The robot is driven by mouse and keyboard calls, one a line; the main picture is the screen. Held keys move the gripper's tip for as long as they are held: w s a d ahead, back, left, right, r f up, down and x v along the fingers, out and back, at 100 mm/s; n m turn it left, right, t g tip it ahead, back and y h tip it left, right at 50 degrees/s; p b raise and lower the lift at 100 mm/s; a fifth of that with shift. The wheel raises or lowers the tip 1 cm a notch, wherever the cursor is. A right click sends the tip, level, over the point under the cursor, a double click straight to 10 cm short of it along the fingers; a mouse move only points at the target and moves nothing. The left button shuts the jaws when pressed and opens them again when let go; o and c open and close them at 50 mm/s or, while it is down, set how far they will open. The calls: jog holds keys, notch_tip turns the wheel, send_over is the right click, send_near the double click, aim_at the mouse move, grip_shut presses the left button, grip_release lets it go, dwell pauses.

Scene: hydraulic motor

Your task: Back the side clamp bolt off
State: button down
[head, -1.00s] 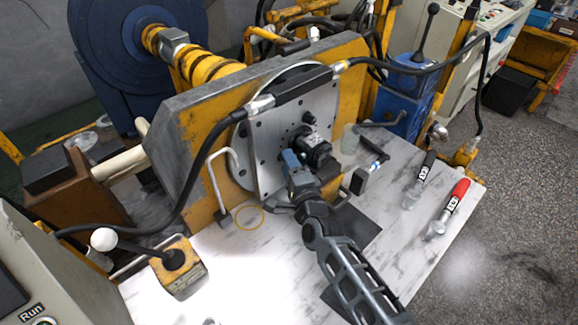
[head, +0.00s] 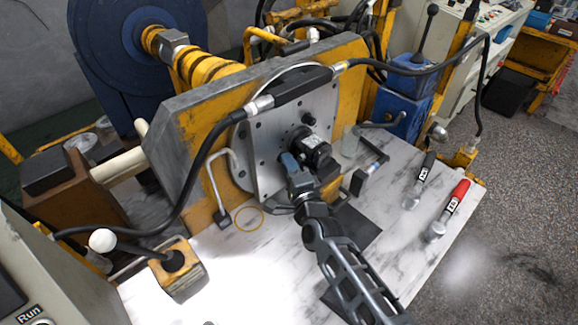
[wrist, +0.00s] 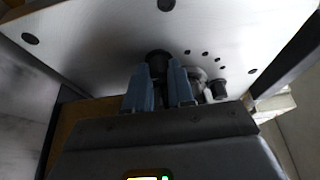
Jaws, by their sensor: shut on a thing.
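My gripper (head: 289,160) is at the left side of the black hydraulic motor (head: 318,156), in front of the grey mounting plate (head: 262,158). In the wrist view its two blue fingers (wrist: 158,80) stand on either side of a dark round bolt head (wrist: 157,60) and are shut on it. The bolt is the side clamp bolt as far as I can tell; in the head view the fingers hide it. The bolt's shank and thread are not visible.
A red-handled tool (head: 449,210) and a black-handled tool (head: 422,180) lie on the marble-look table (head: 400,235) at right. An orange ring (head: 249,218) lies left of my arm. A black hose (head: 205,150) crosses the yellow-edged frame.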

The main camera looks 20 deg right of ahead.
jog(key=n+b, duration=0.1)
jog(key=b, duration=0.1)
jog(key=n+t+b, duration=0.1)
jog(key=b, duration=0.2)
jog(key=shift+f+n, duration=0.25)
jog(key=shift+n, duration=0.15)
jog(key=shift+r, duration=0.1)
jog(key=c, duration=1)
grip_release()
jog(key=shift+o, duration=0.2)
jog(key=shift+s, duration=0.1)
jog(key=s, duration=0.7)
jog(key=shift+s+a+f+p, duration=0.25)
jog(key=shift+s+f+p, duration=0.05)
jog(key=shift+f+p, duration=0.05)
